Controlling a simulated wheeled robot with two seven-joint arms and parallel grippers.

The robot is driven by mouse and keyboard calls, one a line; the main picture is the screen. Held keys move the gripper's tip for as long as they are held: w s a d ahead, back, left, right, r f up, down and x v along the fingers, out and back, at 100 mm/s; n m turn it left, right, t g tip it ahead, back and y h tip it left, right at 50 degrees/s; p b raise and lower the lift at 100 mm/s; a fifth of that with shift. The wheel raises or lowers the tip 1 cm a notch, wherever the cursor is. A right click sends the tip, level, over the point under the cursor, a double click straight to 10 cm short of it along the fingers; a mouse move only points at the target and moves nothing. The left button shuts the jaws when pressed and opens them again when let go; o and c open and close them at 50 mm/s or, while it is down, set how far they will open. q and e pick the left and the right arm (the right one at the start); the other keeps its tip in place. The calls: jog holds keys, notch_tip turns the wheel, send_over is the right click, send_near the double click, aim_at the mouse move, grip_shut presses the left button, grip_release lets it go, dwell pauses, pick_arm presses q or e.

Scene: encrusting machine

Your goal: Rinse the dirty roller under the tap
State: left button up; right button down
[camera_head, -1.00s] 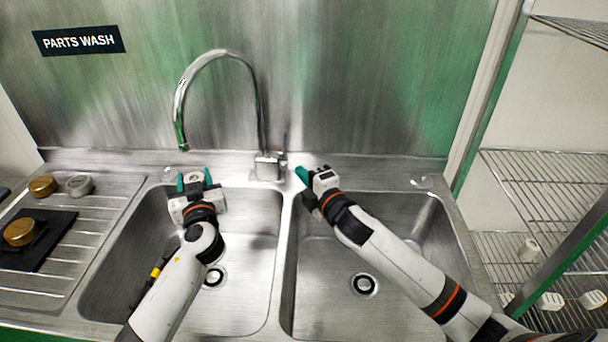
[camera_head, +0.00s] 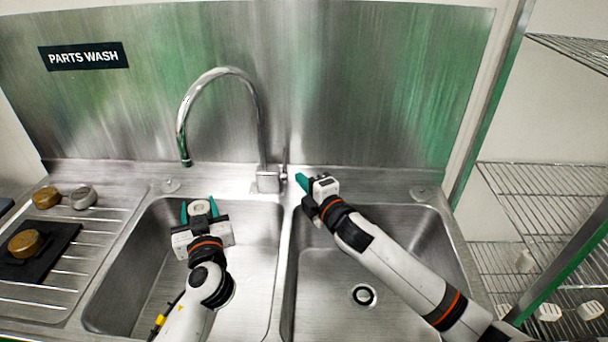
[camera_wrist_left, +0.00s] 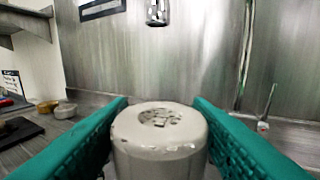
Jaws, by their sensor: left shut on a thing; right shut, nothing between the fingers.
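My left gripper (camera_head: 199,211) is shut on the roller (camera_head: 201,206), above the left basin. In the left wrist view the roller (camera_wrist_left: 160,150) is a pale grey cylinder with a recessed end and small dark specks near its rim, between the teal fingers. The tap (camera_head: 186,158) has a tall curved spout; its mouth is a little behind and left of the roller in the head view. The nozzle (camera_wrist_left: 157,12) shows beyond the roller in the wrist view. No water stream is visible. My right gripper (camera_head: 301,182) is shut and empty, just right of the tap lever (camera_head: 284,172).
The left basin (camera_head: 140,275) and right basin (camera_head: 315,300) look empty. On the left drainboard (camera_head: 40,305) are a brass roller (camera_head: 46,197), a grey one (camera_head: 83,197) and another brass one (camera_head: 26,243) on a black mat. Wire shelves (camera_head: 545,185) stand at right.

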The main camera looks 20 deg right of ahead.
pick_arm(q)
jog(key=s+r+p, duration=0.1)
jog(key=s, duration=0.6)
jog(key=shift+r, duration=0.3)
dwell(0.9)
